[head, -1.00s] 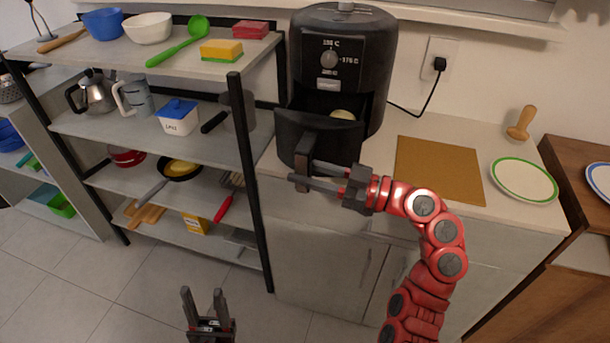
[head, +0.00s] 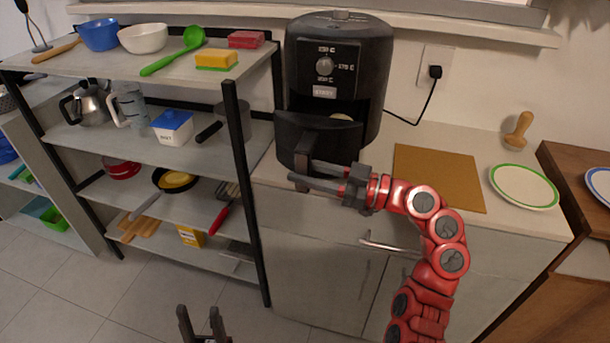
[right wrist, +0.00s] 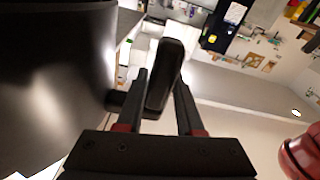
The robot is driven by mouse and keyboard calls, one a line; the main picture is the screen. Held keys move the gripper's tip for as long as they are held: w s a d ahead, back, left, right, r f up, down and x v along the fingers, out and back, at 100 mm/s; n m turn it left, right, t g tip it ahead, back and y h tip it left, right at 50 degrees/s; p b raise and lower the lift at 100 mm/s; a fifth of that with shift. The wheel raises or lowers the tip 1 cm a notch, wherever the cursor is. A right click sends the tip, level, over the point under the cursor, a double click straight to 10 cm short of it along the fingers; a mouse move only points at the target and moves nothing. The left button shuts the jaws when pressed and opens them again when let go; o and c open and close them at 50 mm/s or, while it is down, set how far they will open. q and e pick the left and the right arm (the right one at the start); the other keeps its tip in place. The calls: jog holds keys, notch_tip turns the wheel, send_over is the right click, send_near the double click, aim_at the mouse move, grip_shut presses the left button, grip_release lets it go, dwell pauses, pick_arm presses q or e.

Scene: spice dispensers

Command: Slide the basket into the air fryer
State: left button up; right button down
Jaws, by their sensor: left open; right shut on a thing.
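The black air fryer (head: 338,60) stands on the counter against the wall. Its basket (head: 330,145) is partly pulled out at the front, with something pale inside, mostly hidden. The basket's handle (head: 305,155) points toward me. My right gripper (head: 300,176) is at the handle, with its fingers on either side. In the right wrist view the dark handle (right wrist: 165,75) sits between the fingers, and the basket's curved wall (right wrist: 55,90) fills the left. My left gripper (head: 202,320) is open and empty, low over the floor, apart from everything.
A brown board (head: 438,178) and a green-rimmed plate (head: 524,185) lie on the counter to the right. An open shelf (head: 150,140) with kitchenware stands close on the left. A cord (head: 412,115) runs to the wall socket.

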jog(key=shift+w+d+b, duration=0.2)
jog(key=shift+w+b, duration=0.4)
jog(key=shift+w+d+b, duration=0.2)
jog(key=shift+w+b, duration=0.35)
jog(key=shift+c, duration=2.3)
grip_release()
jog(key=v, duration=1.7)
jog(key=shift+d, duration=0.2)
jog(key=shift+s, duration=0.1)
